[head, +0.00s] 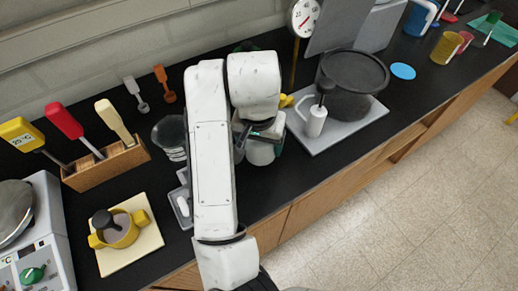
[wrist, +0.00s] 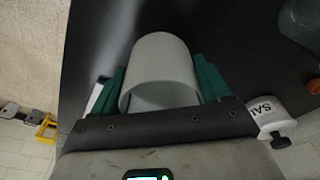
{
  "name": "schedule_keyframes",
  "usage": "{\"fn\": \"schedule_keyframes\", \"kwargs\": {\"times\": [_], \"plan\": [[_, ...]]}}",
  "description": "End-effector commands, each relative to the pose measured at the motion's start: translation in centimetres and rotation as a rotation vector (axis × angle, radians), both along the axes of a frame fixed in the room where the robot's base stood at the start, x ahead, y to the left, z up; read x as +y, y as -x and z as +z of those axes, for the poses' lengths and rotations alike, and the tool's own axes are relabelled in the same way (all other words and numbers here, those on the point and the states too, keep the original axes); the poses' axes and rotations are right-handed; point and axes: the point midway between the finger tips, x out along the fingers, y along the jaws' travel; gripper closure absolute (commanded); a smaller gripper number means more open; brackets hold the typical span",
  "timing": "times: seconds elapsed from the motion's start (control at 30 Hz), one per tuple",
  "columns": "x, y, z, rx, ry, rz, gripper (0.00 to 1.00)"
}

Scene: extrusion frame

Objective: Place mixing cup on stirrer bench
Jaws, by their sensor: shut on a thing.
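A pale grey-white cup, which I take as the mixing cup (wrist: 162,62), sits between the green fingers of my gripper (wrist: 160,88) in the wrist view. The gripper is shut on it. In the head view the cup (head: 261,153) shows partly below my gripper (head: 262,136), over the black counter; my arm hides part of this area. I cannot tell for sure which thing is the stirrer bench. A grey board (head: 345,133) at the right bears a dark round pan and a white handled vessel (head: 316,120).
At the left are a cream board (head: 147,249) with a yellow two-handled pot (head: 118,232), a wooden holder (head: 105,169) with several handled tools, and a scale-like device (head: 50,250). A glass bowl (head: 168,135) stands by my arm. A white shaker (wrist: 268,115) is close to my gripper.

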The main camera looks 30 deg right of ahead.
Motion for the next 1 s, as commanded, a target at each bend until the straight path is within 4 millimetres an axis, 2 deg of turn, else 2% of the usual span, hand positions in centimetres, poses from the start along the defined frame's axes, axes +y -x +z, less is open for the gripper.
{"fn": "schedule_keyframes", "kwargs": {"times": [0.3,0.7,0.73,0.97,1.0], "plan": [[0.0,-0.5,-3.6,0.003,0.0,0.002,0.53],[0.0,-0.5,-4.3,0.002,0.001,0.001,0.53],[0.0,-0.5,-4.2,0.002,0.0,0.001,0.22],[0.0,-0.5,-4.1,0.002,0.0,0.001,0.0],[0.0,-0.5,-4.1,0.002,0.0,0.001,0.0]]}}
